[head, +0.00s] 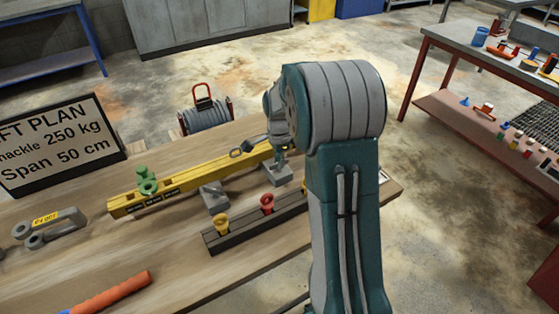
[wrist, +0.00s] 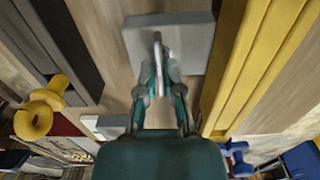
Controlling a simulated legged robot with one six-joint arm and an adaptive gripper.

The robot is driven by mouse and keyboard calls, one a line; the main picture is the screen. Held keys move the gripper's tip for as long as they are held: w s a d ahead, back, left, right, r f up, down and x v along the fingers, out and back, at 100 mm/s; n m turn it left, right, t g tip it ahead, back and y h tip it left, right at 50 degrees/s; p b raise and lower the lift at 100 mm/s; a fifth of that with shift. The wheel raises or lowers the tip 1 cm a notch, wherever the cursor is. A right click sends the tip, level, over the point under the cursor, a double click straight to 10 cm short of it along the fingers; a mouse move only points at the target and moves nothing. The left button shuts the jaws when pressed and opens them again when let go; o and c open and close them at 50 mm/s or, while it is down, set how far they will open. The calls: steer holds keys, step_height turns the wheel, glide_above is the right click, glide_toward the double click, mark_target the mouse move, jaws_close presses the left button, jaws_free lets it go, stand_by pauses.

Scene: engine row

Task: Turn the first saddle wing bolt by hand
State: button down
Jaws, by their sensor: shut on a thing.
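My gripper (head: 279,152) points down beside the right part of the yellow beam (head: 190,178). In the wrist view my gripper (wrist: 158,82) has its two fingers closed around a thin grey upright piece, the wing bolt (wrist: 157,46). The wing bolt stands over a flat grey saddle block (wrist: 190,40). This block also shows in the head view (head: 278,177) under my gripper. A second grey block (head: 214,197) sits farther left by the beam. The fingers hide the lower part of the bolt, and its turn angle cannot be told.
A dark rail (head: 250,228) with yellow (head: 221,222) and red (head: 267,202) pieces lies in front of the beam. A grey shackle (head: 50,227) and an orange roll (head: 112,293) lie left on the wooden table.

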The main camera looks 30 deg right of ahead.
steer(key=shift+w+r, duration=0.2)
steer(key=c, duration=0.8)
jaws_free()
steer(key=shift+a, duration=0.1)
steer(key=shift+f, duration=0.1)
steer(key=shift+s, duration=0.1)
step_height(320, 180, up, 12)
steer(key=shift+a+f, duration=0.1)
